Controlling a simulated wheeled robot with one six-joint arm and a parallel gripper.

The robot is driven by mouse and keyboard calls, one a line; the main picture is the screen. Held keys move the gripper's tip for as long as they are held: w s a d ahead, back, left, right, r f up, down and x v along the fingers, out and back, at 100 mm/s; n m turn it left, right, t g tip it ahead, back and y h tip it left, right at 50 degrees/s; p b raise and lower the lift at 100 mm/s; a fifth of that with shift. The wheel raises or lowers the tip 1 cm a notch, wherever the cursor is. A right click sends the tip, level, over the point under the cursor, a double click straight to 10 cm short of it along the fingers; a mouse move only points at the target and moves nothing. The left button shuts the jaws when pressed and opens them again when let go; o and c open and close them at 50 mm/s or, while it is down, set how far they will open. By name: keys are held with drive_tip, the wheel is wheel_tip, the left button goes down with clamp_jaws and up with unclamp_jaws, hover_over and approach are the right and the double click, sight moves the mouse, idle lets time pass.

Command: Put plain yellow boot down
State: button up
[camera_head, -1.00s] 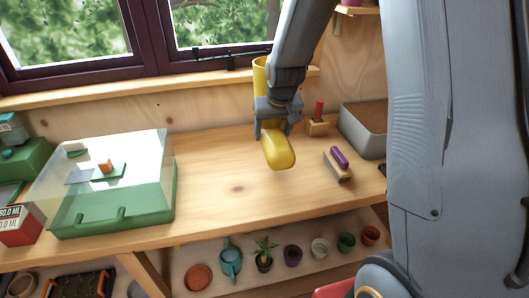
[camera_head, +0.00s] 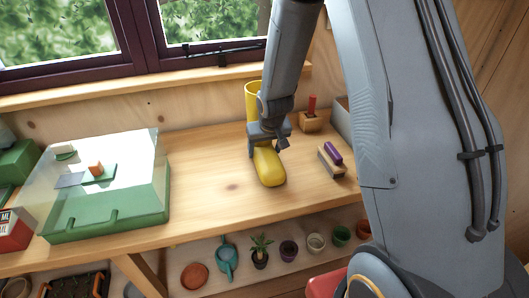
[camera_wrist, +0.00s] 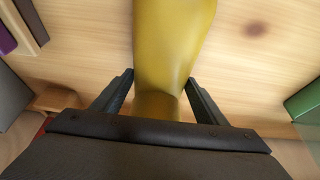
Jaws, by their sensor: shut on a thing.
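The plain yellow boot (camera_head: 268,167) is upright at the middle of the wooden bench, its toe toward the front edge. Its shaft rises behind my gripper (camera_head: 266,143). My gripper is shut on the boot around its lower shaft. In the wrist view, the boot (camera_wrist: 172,45) lies between the two dark fingers of my gripper (camera_wrist: 160,98). The sole is at or very near the bench top; I cannot tell whether it touches.
The wooden bench (camera_head: 208,190) is clear around the boot. A green case with a clear lid (camera_head: 110,215) stands left. A brush with a purple handle (camera_head: 332,153) and a wooden block with a red handle (camera_head: 311,121) are right. Small pots (camera_head: 289,250) sit on the lower shelf.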

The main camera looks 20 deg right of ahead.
drive_tip(key=shift+f, duration=0.3)
drive_tip(key=o, duration=1.5)
drive_tip(key=shift+c, duration=0.2)
drive_tip(key=shift+r, duration=0.1)
